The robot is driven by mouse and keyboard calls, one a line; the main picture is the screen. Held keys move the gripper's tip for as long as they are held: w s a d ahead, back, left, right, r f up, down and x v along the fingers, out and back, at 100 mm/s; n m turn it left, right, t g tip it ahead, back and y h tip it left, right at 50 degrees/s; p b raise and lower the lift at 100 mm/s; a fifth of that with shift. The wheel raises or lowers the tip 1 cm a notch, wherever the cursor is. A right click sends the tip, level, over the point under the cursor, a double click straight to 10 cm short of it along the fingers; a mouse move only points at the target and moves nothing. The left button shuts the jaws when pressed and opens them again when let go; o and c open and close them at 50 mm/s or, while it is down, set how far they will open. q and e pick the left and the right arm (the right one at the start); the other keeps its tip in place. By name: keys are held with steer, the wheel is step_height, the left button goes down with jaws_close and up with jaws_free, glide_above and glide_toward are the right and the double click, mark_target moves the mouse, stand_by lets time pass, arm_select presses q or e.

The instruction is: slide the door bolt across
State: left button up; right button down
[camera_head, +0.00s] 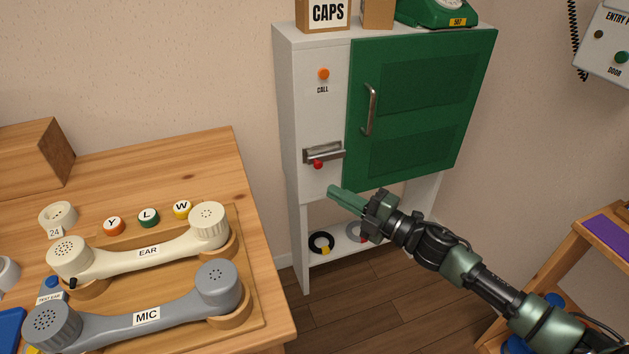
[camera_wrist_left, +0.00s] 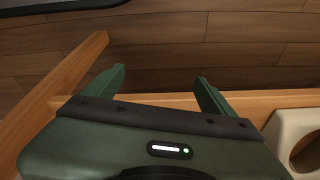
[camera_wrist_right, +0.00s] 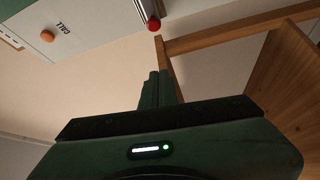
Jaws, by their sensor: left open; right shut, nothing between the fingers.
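The door bolt (camera_head: 323,153) is a silver bar with a red knob (camera_head: 318,164), on the white panel left of the cabinet's green door (camera_head: 420,105). The bar reaches to the door's left edge; I cannot tell how far it overlaps. My right gripper (camera_head: 332,190) is shut and empty, below and slightly right of the knob, apart from it. In the right wrist view the red knob (camera_wrist_right: 153,24) is beyond the closed fingers (camera_wrist_right: 155,85). My left gripper (camera_wrist_left: 160,80) is open and empty over a wooden edge; it is out of the head view.
A vertical handle (camera_head: 369,110) stands on the green door and an orange CALL button (camera_head: 323,74) above the bolt. A wooden table (camera_head: 215,165) at left holds cream (camera_head: 140,253) and grey (camera_head: 140,316) handsets. A lower shelf (camera_head: 335,249) sits under the cabinet.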

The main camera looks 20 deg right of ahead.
mark_target(319, 158)
steer(key=shift+w, duration=0.1)
arm_select(q)
steer(key=r, duration=0.2)
steer(key=r+b, duration=0.1)
steer(key=shift+w+r, duration=0.25)
steer(key=shift+w, duration=0.05)
arm_select(e)
steer(key=w+a, duration=0.1)
steer(key=w, duration=0.8)
steer(key=shift+a, duration=0.4)
steer(key=shift+f, duration=0.1)
steer(key=d, duration=0.5)
steer(key=shift+w, duration=0.15)
arm_select(q)
steer(key=shift+w+r, duration=0.15)
steer(key=shift+r, duration=0.75)
